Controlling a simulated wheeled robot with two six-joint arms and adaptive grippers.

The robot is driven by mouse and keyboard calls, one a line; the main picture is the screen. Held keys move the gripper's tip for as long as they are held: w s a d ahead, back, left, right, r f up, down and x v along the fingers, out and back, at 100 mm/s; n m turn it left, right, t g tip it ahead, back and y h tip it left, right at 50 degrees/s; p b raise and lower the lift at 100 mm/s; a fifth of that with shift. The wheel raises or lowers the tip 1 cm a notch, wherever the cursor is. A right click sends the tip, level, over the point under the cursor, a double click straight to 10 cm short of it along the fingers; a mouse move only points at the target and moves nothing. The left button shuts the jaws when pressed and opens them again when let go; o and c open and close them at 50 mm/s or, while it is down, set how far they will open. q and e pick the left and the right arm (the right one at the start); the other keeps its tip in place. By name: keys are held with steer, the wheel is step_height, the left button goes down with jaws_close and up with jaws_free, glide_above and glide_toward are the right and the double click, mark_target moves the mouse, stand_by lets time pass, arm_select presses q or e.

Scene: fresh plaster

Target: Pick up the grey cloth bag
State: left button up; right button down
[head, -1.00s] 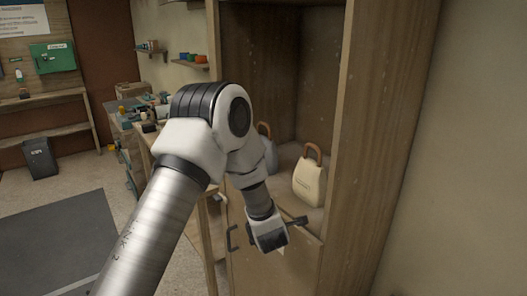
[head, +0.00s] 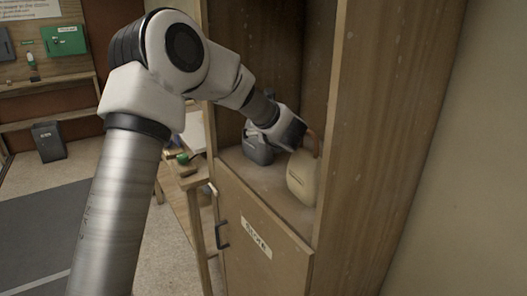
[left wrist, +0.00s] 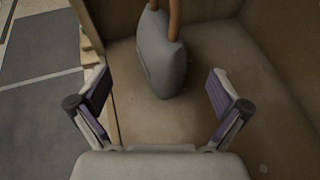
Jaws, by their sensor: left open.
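The grey cloth bag (head: 257,152) stands on the cabinet shelf and is partly hidden by my left gripper in the head view. In the left wrist view the grey bag (left wrist: 162,62) stands upright with brown handles, whose tops are cut off by the upper edge. My left gripper (head: 284,132) is inside the cabinet beside the bag. In the left wrist view its two fingers (left wrist: 163,92) are spread wide and empty, with the bag beyond them and between them in the picture. My right gripper is not in view.
A cream bag (head: 302,178) with a brown handle stands on the shelf to the right of the grey bag. The cabinet's right side panel (head: 385,130) and lower door (head: 255,235) frame the opening. A workbench with a green item (head: 183,158) stands to the left.

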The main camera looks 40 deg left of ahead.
mark_target(265, 150)
arm_select(q)
steer(key=w+a+f+p, duration=0.1)
steer(key=w+a+f, duration=0.1)
steer(key=w+f, duration=0.1)
steer(key=shift+a, duration=0.2)
steer(key=p+x, duration=0.1)
steer(key=x, duration=0.3)
steer(key=shift+s+a+p, duration=0.15)
steer(key=shift+a+p, duration=0.2)
steer(key=shift+p, duration=0.05)
steer(key=shift+f, duration=0.15)
steer(key=c, duration=1.5)
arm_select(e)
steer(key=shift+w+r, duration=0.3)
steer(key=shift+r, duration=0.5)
